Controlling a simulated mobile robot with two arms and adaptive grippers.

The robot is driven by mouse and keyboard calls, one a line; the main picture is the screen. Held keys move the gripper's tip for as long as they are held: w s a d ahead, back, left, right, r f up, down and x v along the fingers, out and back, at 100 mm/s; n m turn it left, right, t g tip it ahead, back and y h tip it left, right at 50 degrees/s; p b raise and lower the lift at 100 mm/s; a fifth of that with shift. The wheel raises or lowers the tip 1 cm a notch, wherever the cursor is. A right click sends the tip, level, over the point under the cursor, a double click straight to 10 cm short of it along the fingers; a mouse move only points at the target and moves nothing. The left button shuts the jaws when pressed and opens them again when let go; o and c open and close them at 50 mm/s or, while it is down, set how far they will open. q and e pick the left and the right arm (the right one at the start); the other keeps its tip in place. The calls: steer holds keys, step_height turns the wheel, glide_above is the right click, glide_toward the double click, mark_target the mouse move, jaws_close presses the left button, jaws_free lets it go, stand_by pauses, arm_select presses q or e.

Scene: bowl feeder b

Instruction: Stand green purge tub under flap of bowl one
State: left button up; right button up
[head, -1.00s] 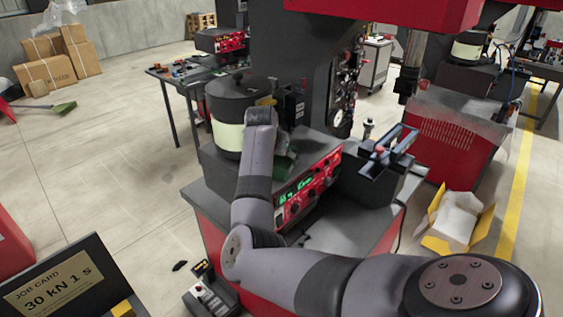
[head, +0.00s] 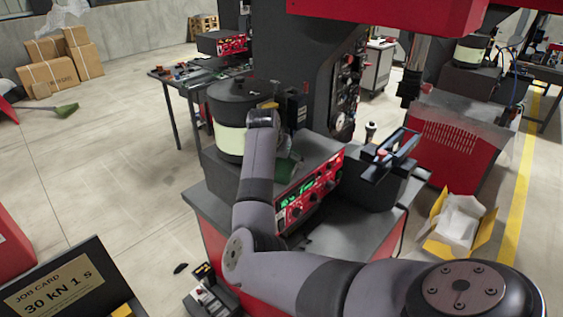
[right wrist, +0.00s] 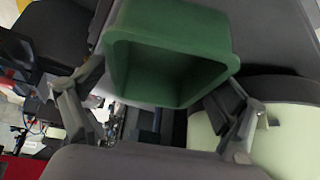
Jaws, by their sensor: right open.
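The green tub (right wrist: 185,75) fills the upper middle of the right wrist view, its open mouth facing the camera. In the head view the tub (head: 286,170) shows only partly beside my right forearm, by the feeder's dark housing. My right gripper (right wrist: 158,100) is open, with one finger on each side of the tub's lower end in the picture; I cannot tell whether they touch it. In the head view my arm hides these fingers. The feeder bowl (head: 229,138), dark-topped with a pale band, stands left of my wrist. Its flap is not clearly seen. My left gripper is out of view.
The red control panel (head: 309,188) with green digits is right of my forearm. A dark clamp-like fixture (head: 385,165) stands further right. An open yellow carton (head: 458,222) lies on the floor at right. The floor at left is mostly clear.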

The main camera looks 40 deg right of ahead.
steer(key=b+v, duration=0.3)
steer(key=v, duration=0.8)
steer(key=shift+a+r, duration=0.15)
steer(key=shift+r, duration=0.15)
steer(key=shift+s+f, duration=0.1)
